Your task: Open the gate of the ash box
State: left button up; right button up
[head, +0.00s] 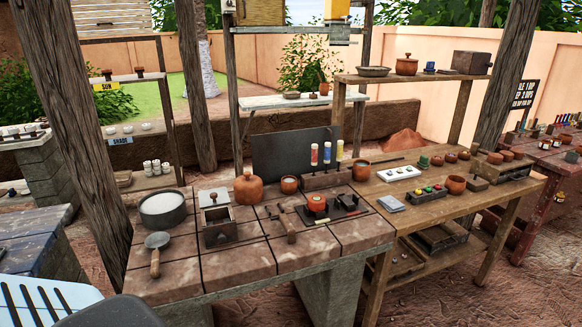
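A small dark box (219,235) that looks like the ash box stands on the tiled bench top, left of centre. Below that piece a brown face or inside shows, and a dark front panel with a small light spot is lower down. I cannot tell at this size which part is the gate or whether it is open. Neither of my grippers is in view, and nothing touches the box.
A grey pot (162,209) of pale material and a handled scoop (156,252) stand left of the box. A round clay jar (248,187) is behind it; a hammer-like tool (286,225) lies right. Bare tiles lie in front. A wooden post (85,130) rises at left.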

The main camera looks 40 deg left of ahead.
aim_at(223, 234)
jog(key=i+l+u, duration=0.15)
jog(key=l+u, duration=0.15)
jog(key=u, duration=0.15)
jog(key=i+l+u, duration=0.15)
jog(key=l+u, duration=0.55)
jog(key=i+l+u, duration=0.1)
jog(key=l+u, duration=0.15)
jog(key=l, duration=0.2)
